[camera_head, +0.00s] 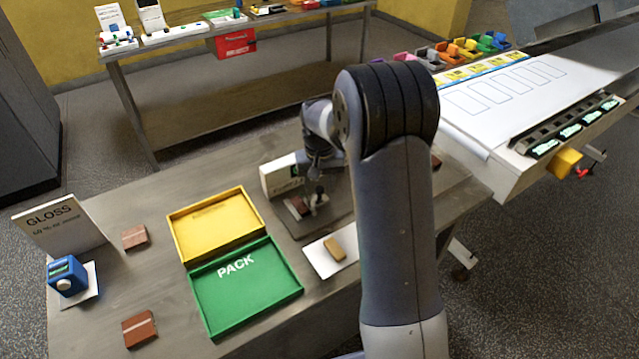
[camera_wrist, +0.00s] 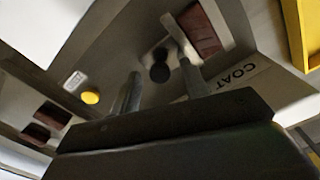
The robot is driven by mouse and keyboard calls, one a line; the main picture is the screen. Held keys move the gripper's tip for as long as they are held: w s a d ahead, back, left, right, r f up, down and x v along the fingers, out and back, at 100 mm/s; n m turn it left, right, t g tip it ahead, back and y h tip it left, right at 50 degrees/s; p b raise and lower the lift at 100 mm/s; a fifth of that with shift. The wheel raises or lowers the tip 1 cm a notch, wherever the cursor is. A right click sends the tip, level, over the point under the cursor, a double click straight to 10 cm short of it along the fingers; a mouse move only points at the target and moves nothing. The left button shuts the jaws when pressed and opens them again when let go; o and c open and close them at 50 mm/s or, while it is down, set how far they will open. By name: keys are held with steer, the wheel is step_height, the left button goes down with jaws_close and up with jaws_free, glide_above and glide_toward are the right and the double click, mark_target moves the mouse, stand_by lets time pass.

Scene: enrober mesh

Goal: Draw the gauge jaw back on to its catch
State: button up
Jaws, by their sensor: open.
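The gauge (camera_head: 328,222) is a grey plate on the steel table, partly hidden behind my arm in the head view. On it lies a brown bar (camera_head: 298,206), which also shows in the wrist view (camera_wrist: 202,28). A dark round knob (camera_head: 319,190) stands beside the bar. In the wrist view the knob (camera_wrist: 160,73) appears between my two fingers. A pale grey bar (camera_wrist: 180,36), perhaps the jaw, runs beside the brown bar. My gripper (camera_wrist: 160,84) is open over the gauge, with nothing clearly held. I cannot make out the catch.
A white COAT sign (camera_head: 279,180) stands close behind the gauge. A yellow tray (camera_head: 178,243) and a green PACK tray (camera_head: 205,318) lie to the left. A white card (camera_head: 321,262) with a tan bar lies in front. A white-topped conveyor (camera_head: 478,150) is at the right.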

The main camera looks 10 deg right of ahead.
steer(key=shift+c, duration=0.2)
jaws_close()
stand_by(0.3)
